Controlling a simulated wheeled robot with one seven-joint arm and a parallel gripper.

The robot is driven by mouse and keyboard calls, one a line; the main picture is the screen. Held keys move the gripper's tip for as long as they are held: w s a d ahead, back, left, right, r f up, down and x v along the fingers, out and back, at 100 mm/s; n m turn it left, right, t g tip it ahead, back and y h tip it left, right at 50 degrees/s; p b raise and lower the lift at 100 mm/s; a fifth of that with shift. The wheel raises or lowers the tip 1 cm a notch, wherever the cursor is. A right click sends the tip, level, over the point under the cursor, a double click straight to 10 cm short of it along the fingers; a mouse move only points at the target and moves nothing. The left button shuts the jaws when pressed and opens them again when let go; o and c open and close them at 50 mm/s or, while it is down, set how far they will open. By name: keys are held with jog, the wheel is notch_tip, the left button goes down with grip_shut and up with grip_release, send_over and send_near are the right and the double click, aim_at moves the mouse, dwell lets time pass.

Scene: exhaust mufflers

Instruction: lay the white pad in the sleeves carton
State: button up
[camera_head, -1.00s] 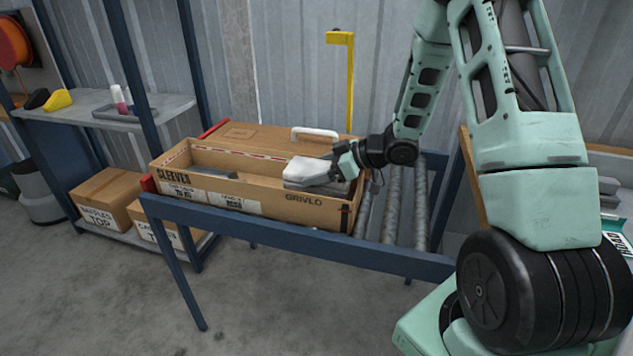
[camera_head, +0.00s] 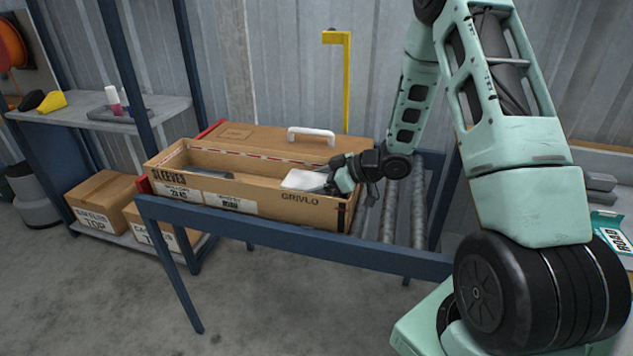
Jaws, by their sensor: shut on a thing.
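The sleeves carton (camera_head: 256,201) is a long open cardboard box marked SLEEVES and GRIVLO, on the roller conveyor. The white pad (camera_head: 304,180) is in the right end of the carton's opening, at about rim height. My gripper (camera_head: 331,183) is shut on the pad's right edge, coming in from the right over the carton's end. A dark grey piece (camera_head: 207,172) lies inside the carton's left part. The pad's underside and what lies beneath it are hidden.
A closed carton (camera_head: 252,137) and a white handle (camera_head: 312,133) are behind the open one. A yellow post (camera_head: 346,85) stands at the back. Bare rollers (camera_head: 403,215) lie to the right, and a blue rail (camera_head: 300,240) runs in front. A shelf (camera_head: 70,110) stands at left.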

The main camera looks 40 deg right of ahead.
jog(key=o, duration=0.9)
jog(key=shift+f, duration=0.15)
